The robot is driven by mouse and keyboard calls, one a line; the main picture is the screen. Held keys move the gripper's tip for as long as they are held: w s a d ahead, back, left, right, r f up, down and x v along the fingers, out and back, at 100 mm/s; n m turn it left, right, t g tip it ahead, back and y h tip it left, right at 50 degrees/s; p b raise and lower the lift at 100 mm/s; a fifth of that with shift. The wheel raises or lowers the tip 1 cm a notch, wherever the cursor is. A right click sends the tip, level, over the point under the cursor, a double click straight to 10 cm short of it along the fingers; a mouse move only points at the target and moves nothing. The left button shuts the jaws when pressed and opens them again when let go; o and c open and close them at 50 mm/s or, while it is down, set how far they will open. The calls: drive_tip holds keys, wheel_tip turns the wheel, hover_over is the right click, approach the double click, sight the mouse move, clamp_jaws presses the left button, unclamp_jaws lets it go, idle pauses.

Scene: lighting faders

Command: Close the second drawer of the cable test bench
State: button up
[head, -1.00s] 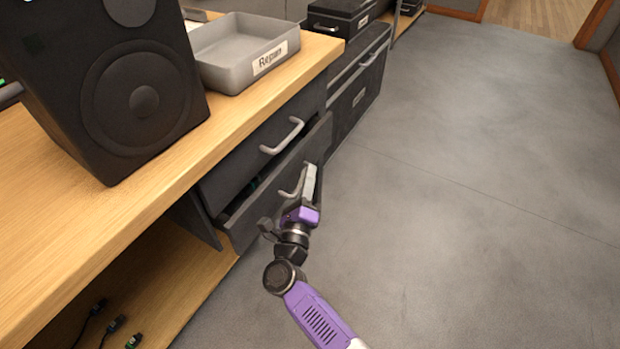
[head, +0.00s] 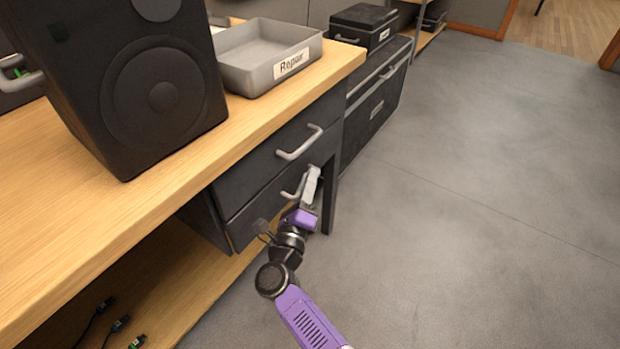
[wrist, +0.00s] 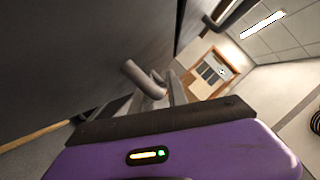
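The cable test bench has two dark drawers under its wooden top (head: 130,213). The upper drawer (head: 265,160) is shut. The second drawer (head: 265,203), below it, now looks flush with the upper one, and no gap shows above its front. Its grey bar handle (head: 290,194) is partly hidden by my gripper (head: 312,180), which is at the drawer front beside the handle's right end. In the wrist view a grey handle (wrist: 143,78) is close to my fingers. Whether the fingers are apart or touching is unclear.
A black speaker (head: 160,95) and a grey tray labelled "Repair" (head: 245,75) stand on the bench top. Cable ends (head: 120,323) lie on the low shelf. A black case (head: 365,25) sits beyond the bench. The floor (head: 450,220) at right is clear.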

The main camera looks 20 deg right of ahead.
drive_tip(key=p+v, duration=0.1)
drive_tip(key=v, duration=0.6)
drive_tip(key=shift+s+d, duration=0.1)
